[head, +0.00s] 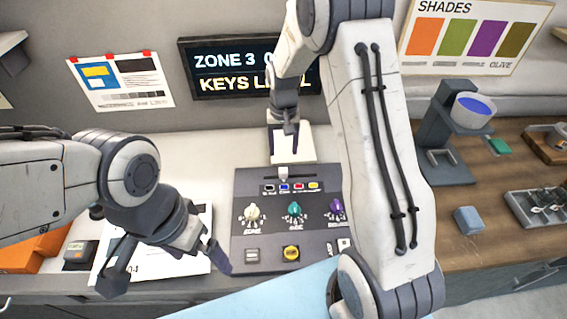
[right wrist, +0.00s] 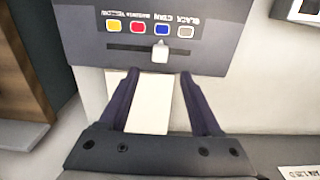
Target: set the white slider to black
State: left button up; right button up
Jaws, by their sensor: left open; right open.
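The white slider (right wrist: 160,52) sits in a dark slot on the grey control panel (right wrist: 225,50). In the head view the slider (head: 283,172) shows small at the panel's back edge. My right gripper (right wrist: 158,76) is open, its fingertips just short of the slider and not around it. In the head view my right gripper (head: 288,140) is just behind the panel. My left gripper (head: 166,274) is open and empty, left of the panel.
A white plate (head: 305,145) lies behind the panel. White paper (head: 140,262) lies under my left gripper. A grey stand (head: 440,150) and a blue block (head: 468,220) are on the wooden counter at right.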

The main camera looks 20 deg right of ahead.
aim_at(283, 170)
notch_tip(283, 170, down, 9)
jog(key=shift+f+p, duration=0.1)
jog(key=shift+p, duration=1.1)
grip_shut()
dwell(0.5)
